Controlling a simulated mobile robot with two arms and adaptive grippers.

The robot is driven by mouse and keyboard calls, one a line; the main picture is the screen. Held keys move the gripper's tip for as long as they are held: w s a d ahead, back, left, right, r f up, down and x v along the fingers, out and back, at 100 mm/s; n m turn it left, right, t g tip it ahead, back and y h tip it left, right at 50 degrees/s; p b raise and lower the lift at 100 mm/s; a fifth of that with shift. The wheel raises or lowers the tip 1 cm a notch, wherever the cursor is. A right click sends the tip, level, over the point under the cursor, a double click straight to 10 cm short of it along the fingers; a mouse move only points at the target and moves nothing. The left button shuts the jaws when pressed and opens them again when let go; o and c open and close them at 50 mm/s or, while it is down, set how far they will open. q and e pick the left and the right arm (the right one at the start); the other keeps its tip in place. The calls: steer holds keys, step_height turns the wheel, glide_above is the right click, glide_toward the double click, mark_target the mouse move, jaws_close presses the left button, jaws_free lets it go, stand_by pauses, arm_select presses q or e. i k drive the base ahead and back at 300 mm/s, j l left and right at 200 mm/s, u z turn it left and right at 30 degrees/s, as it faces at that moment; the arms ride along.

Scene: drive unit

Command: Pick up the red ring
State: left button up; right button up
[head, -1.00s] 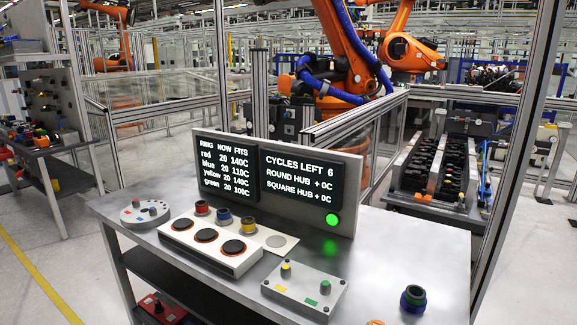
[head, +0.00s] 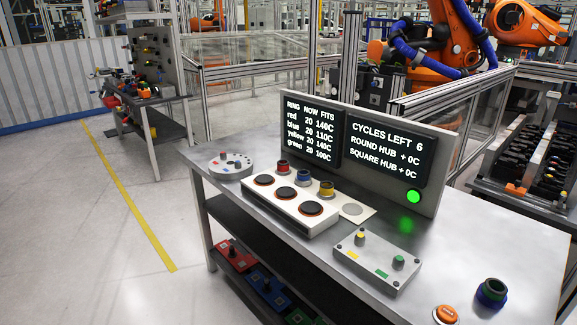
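The small red ring (head: 283,167) stands at the back edge of the white heater block on the metal bench, left of the blue ring (head: 304,176) and the yellow ring (head: 326,188). The white block (head: 318,225) has three dark round plates with orange rims on its top. The screen panel (head: 313,128) behind lists red, blue, yellow and green, each at 20. Neither of my grippers shows in the head view.
A round grey disc (head: 231,165) with small pegs is at the bench's left end. A grey plate (head: 380,262) with two knobs, an orange button (head: 446,314) and a blue-and-green cylinder (head: 491,293) stand to the right. Colored trays (head: 266,286) lie on the lower shelf.

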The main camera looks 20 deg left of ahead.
mark_target(283, 166)
steer(key=z, duration=0.2)
steer(key=i+j+z, duration=0.1)
steer(key=j+z, duration=0.4)
steer(key=i+j+z, duration=0.1)
steer(key=j+z, duration=0.35)
steer(key=l, duration=0.1)
